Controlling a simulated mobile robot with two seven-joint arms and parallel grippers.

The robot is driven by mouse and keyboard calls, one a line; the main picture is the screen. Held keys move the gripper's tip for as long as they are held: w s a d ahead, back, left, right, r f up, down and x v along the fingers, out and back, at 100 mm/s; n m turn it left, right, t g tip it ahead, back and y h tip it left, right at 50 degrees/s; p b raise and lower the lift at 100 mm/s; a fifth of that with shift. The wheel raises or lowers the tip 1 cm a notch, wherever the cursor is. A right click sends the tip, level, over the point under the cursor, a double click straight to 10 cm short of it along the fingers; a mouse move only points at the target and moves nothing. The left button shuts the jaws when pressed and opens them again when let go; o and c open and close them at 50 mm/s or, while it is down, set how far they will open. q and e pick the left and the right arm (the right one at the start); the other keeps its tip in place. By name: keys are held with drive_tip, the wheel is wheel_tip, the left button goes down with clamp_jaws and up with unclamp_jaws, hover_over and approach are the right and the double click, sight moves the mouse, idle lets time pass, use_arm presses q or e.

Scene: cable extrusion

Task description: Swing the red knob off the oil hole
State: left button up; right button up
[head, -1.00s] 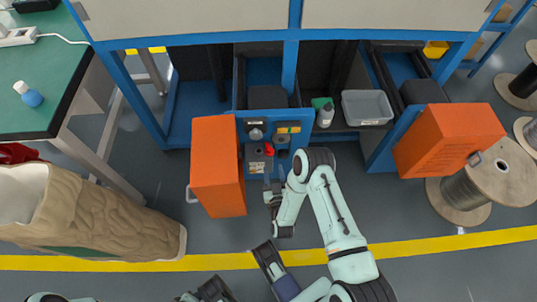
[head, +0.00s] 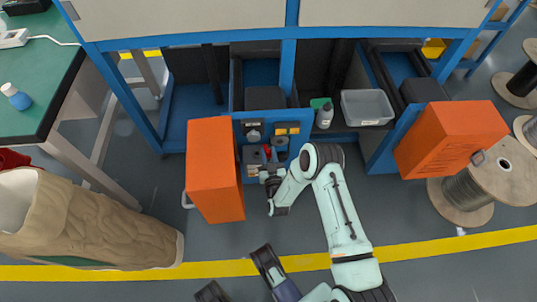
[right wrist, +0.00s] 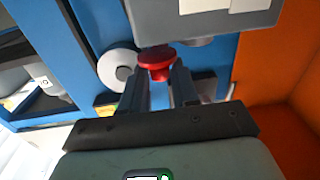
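The red knob (head: 267,150) is on the front of the blue machine panel, right of the orange door. In the right wrist view the red knob (right wrist: 157,55) sits at my right fingertips, its head between and just beyond them. My right gripper (right wrist: 160,80) has its fingers apart, with a gap under the knob's head; I cannot tell whether they touch it. In the head view my right gripper (head: 268,172) partly hides the area below the knob. I cannot make out the oil hole. Dark parts of mine show at the bottom edge; the left gripper's state is unclear.
An orange door (head: 214,172) stands open close to the left of my right gripper. A grey block (right wrist: 205,20) overhangs the knob, and a pale round disc (right wrist: 118,68) lies beside it. A second orange door (head: 450,138) and a cable spool (head: 480,185) are to the right.

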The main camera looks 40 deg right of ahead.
clamp_jaws()
drive_tip(key=shift+s+d+n+t+y+p, duration=0.1)
drive_tip(key=shift+d+n+t+y+p, duration=0.25)
drive_tip(key=shift+n+t+y+p, duration=0.45)
use_arm(q)
drive_tip(key=shift+w+d+r+t, duration=0.1)
drive_tip(key=shift+w+r+t, duration=0.15)
drive_tip(key=shift+w, duration=0.3)
drive_tip(key=shift+w+r+t, duration=0.15)
drive_tip(key=shift+w+r, duration=0.15)
drive_tip(key=shift+w, duration=0.25)
use_arm(e)
drive_tip(key=shift+d+n+y, duration=0.2)
drive_tip(key=shift+n+y, duration=0.15)
drive_tip(key=shift+y, duration=0.35)
drive_tip(key=shift+d+n+y, duration=0.15)
drive_tip(key=shift+n+y, duration=0.2)
drive_tip(key=shift+y, duration=0.35)
drive_tip(key=shift+o, duration=2.4)
unclamp_jaws()
use_arm(q)
drive_tip(key=w+d+r+t+p, duration=0.1)
drive_tip(key=w+r+t+p, duration=0.2)
drive_tip(key=w+r, duration=0.3)
drive_tip(key=shift+w+r+m+p, duration=0.15)
drive_tip(key=shift+w+m+p, duration=0.15)
drive_tip(key=shift+w, duration=0.65)
use_arm(e)
drive_tip(key=v, duration=1.3)
drive_tip(key=shift+s, duration=0.25)
